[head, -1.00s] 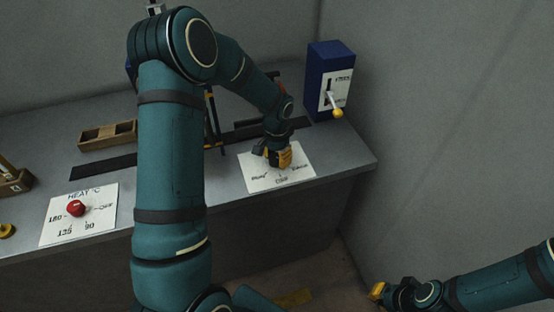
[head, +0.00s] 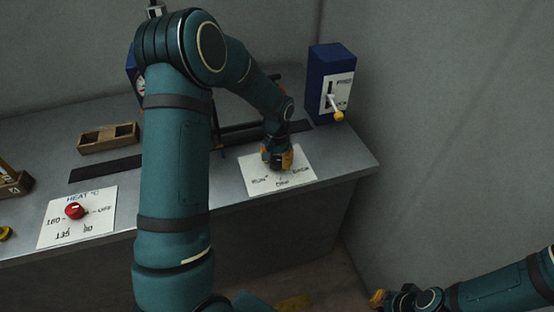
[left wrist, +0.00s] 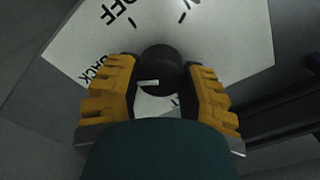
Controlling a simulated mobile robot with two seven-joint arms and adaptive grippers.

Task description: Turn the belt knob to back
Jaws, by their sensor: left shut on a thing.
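The belt knob (left wrist: 158,66) is a dark round knob with a short white mark, on a white panel (head: 254,185) marked RUN, OFF and BACK. My left gripper (head: 277,161) comes down over the panel and hides the knob in the head view. In the left wrist view its two yellow fingers (left wrist: 163,98) stand on either side of the knob and are shut on it. The white mark lies across the knob's near part, on the side of the BACK lettering, partly covered by the left finger. My right gripper (head: 377,298) is low at the right, its fingers too small to read.
A HEAT panel (head: 62,235) with a red knob (head: 75,211) lies at the left of the grey bench (head: 225,190). A wooden tray (head: 108,138) stands behind it. A blue box (head: 318,75) with a yellow-tipped lever stands at the back right, beside the wall.

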